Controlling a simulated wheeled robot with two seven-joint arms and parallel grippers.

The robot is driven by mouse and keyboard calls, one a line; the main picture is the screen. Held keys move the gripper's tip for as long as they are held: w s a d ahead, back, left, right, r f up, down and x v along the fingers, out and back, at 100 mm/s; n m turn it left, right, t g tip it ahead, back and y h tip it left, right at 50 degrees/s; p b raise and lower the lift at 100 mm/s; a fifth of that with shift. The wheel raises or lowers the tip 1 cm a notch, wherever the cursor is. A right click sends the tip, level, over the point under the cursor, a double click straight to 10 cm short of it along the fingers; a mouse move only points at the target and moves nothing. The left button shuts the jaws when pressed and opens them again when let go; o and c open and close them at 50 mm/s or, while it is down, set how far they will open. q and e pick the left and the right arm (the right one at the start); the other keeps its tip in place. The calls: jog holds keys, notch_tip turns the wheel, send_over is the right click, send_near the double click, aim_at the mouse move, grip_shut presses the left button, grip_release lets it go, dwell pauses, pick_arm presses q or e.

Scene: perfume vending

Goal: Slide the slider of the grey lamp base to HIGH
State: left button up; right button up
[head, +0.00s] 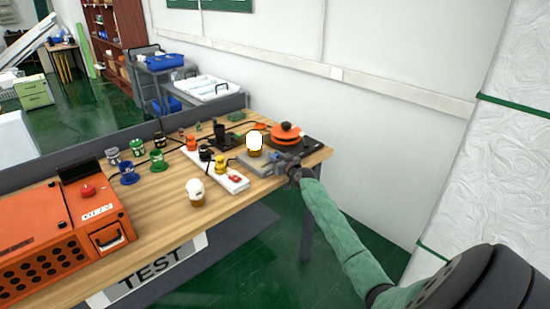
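The grey lamp base (262,167) sits near the front right part of the wooden table. A white, bright bulb (254,140) in an amber socket stands upright on it. My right gripper (284,162) is at the right end of the base, very close to it. I cannot tell whether it touches the base or whether its fingers are apart. The slider and its markings are too small or hidden by the gripper. My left gripper is not in view.
A black plate with an orange pot (286,133) stands just behind my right gripper. A white power strip (236,184) with plugs lies left of the base. Another bulb (195,190) stands near the table's front edge. An orange machine (50,240) fills the left end.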

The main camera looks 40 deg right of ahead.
jog(key=o, duration=0.3)
jog(key=shift+d+r, duration=0.1)
jog(key=shift+d, duration=0.15)
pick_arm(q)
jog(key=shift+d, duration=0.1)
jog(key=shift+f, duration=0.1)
pick_arm(e)
jog(key=shift+s+a, duration=0.1)
jog(key=shift+s, duration=0.25)
jog(key=s, duration=0.3)
jog(key=s+b, duration=0.1)
jog(key=s, duration=0.2)
jog(key=shift+a+f+b, duration=0.15)
jog(key=shift+f+b, duration=0.05)
jog(key=shift+b, duration=0.1)
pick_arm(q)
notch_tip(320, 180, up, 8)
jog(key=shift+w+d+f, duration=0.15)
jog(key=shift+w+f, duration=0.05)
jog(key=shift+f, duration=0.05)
pick_arm(e)
jog(key=shift+s, duration=0.55)
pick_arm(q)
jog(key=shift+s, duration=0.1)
